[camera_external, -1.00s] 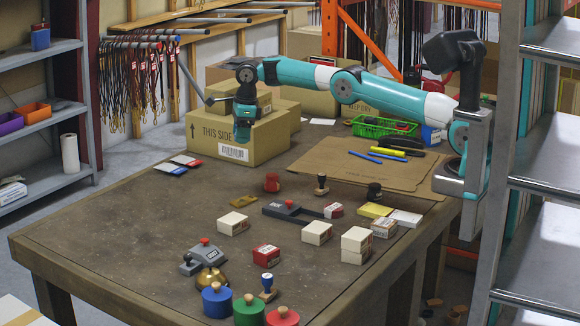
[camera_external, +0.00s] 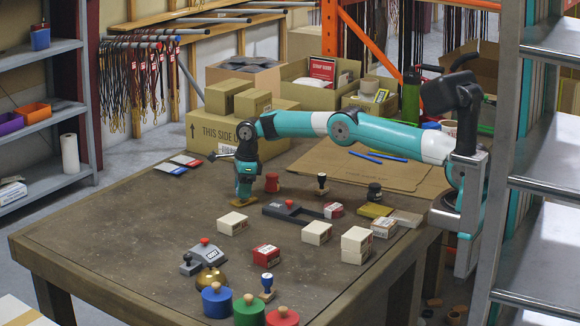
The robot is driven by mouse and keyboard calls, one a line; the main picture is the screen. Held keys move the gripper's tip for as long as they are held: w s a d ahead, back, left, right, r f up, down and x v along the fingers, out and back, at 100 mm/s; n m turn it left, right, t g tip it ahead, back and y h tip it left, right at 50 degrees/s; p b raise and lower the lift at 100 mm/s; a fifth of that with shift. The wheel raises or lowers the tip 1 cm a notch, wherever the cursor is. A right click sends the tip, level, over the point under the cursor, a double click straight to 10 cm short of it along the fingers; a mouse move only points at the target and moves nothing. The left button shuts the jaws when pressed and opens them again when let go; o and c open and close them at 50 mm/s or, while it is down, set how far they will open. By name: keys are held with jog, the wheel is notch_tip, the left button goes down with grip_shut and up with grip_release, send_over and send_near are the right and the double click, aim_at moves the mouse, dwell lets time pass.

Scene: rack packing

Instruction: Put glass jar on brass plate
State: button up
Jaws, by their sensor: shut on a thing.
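The brass plate (camera_external: 237,204) lies flat on the table, left of the middle, its far part covered by my gripper. My gripper (camera_external: 244,196) points down directly over the plate, with its fingertips very low. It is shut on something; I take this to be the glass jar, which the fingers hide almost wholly. I cannot tell whether the jar touches the plate.
A red stamp (camera_external: 272,183) stands close right of my gripper. A grey-black device (camera_external: 283,209) and a white box (camera_external: 233,223) lie nearby. Cardboard boxes (camera_external: 270,115) stand behind.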

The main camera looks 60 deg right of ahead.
jog(key=shift+f, duration=0.5)
jog(key=shift+f, duration=0.2)
jog(key=o, duration=1)
jog(key=shift+c, duration=0.2)
